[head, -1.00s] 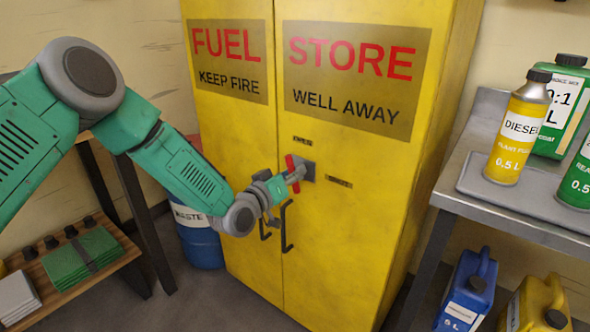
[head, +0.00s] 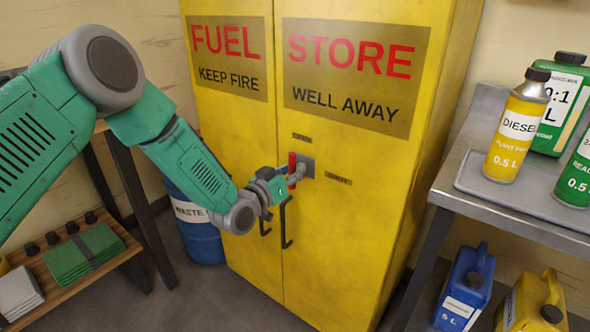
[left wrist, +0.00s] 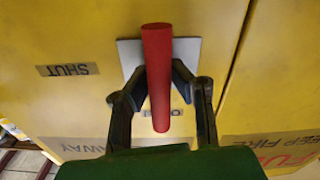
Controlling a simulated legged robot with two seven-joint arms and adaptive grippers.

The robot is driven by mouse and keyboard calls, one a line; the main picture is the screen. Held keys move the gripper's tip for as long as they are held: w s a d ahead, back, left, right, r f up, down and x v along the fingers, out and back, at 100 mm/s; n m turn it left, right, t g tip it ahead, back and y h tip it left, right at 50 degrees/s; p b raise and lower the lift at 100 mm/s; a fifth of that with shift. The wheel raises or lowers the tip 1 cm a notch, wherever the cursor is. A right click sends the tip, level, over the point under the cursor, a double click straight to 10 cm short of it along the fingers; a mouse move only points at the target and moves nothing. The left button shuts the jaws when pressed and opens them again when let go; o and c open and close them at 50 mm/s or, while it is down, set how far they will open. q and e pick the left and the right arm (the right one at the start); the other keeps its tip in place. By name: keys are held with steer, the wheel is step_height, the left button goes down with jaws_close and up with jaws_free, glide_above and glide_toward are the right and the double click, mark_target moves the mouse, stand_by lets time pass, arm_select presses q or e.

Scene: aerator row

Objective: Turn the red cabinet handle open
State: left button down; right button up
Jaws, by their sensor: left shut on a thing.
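The yellow cabinet (head: 340,235) stands ahead with both doors closed. Its red handle (head: 292,160) sits on a grey plate (head: 308,168) on the right door and stands about upright, its top towards the small OPEN label (head: 302,138). My left gripper (head: 290,181) is shut on the handle and hides its lower part. In the left wrist view, the red handle (left wrist: 158,75) lies between the two dark fingers of my left gripper (left wrist: 160,85). The SHUT label (left wrist: 68,70) is off to one side there, and the OPEN label is partly hidden. My right gripper is not in view.
Two black door pulls (head: 285,222) hang just below my gripper. A metal bench (head: 520,210) with bottles stands close on the right, with jugs beneath. A blue waste drum (head: 200,238) and a low wooden shelf (head: 115,258) are at the left.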

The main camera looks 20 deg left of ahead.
arm_select(q)
steer(key=shift+s+f, duration=0.15)
steer(key=shift+f, duration=0.3)
steer(key=c, duration=1.4)
jaws_free()
steer(key=shift+w+r, duration=0.1)
steer(key=shift+w, duration=0.1)
steer(key=shift+r, duration=0.1)
steer(key=shift+s, duration=0.1)
steer(key=v, duration=1.2)
steer(key=shift+a, duration=0.1)
